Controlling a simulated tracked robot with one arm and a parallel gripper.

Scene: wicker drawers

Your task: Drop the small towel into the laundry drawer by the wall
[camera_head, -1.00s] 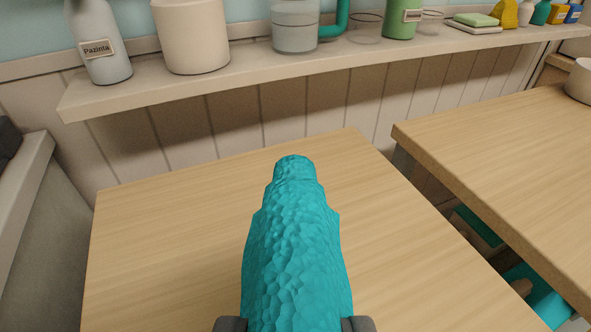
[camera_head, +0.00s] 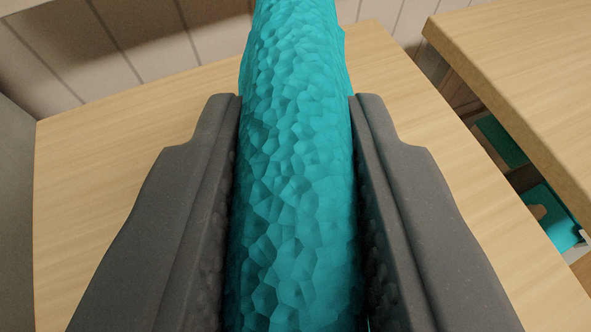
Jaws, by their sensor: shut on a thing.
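The small towel (camera_head: 295,210) is a teal, lumpy, elongated bundle in the middle of the view, running out past the top edge. My gripper (camera_head: 296,100) is shut on it, with one dark grey finger pressed along each side. The towel's far end is out of view. A light wooden top (camera_head: 110,190) lies beneath the gripper and towel; I cannot tell the height between them. I cannot make out the laundry drawer for sure.
A second wooden top (camera_head: 520,70) stands at the right, across a gap. In that gap, teal items (camera_head: 505,140) show low down, partly hidden. A panelled wall (camera_head: 130,45) is at the back, and a grey surface (camera_head: 14,200) at the left edge.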

